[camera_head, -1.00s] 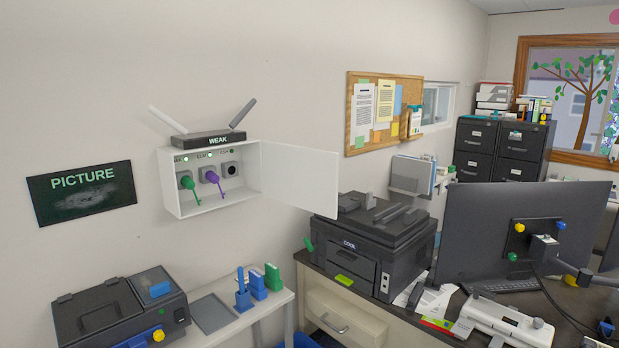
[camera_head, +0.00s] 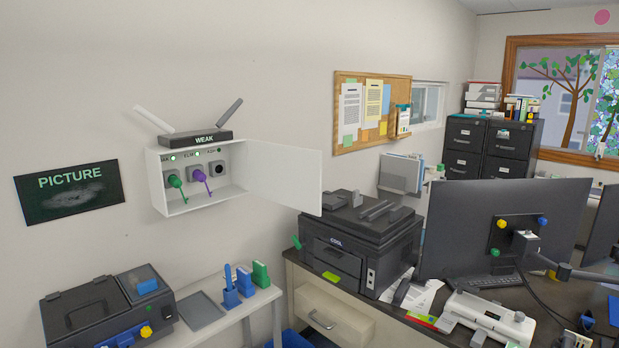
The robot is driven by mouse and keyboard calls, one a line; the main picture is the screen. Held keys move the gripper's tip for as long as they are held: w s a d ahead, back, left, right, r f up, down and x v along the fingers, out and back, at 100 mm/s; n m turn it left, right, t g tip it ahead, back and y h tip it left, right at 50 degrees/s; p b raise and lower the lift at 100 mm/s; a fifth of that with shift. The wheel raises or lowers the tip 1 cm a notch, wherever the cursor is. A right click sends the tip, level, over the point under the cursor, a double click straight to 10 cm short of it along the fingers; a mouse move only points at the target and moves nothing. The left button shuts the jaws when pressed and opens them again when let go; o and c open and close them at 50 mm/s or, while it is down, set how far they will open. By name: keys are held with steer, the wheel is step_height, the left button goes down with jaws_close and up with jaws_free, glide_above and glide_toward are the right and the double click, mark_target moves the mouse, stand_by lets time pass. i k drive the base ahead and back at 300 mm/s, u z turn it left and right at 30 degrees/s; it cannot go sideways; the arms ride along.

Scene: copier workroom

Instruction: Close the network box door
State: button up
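The white network box (camera_head: 181,203) is fixed to the wall left of centre. Its door (camera_head: 284,175) is hinged on the box's right side and stands wide open, reaching out to the right. Inside are a green plug (camera_head: 174,182), a purple plug (camera_head: 200,177) and an empty dark socket (camera_head: 217,169), with small green lights above. A black router (camera_head: 196,141) marked WEAK, with two antennas, sits on top of the box. My gripper is not in view.
Below the box, a white side table (camera_head: 238,308) holds a black machine (camera_head: 108,312) and blue and green items. A black printer (camera_head: 360,243) stands on the desk right of the door, below its level. A dark monitor (camera_head: 500,225) stands farther right.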

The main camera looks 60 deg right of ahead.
mark_target(286, 175)
steer(key=u, duration=0.15)
steer(key=k, duration=1.75)
steer(key=z, duration=0.5)
steer(key=i, duration=1)
steer(key=z, duration=0.05)
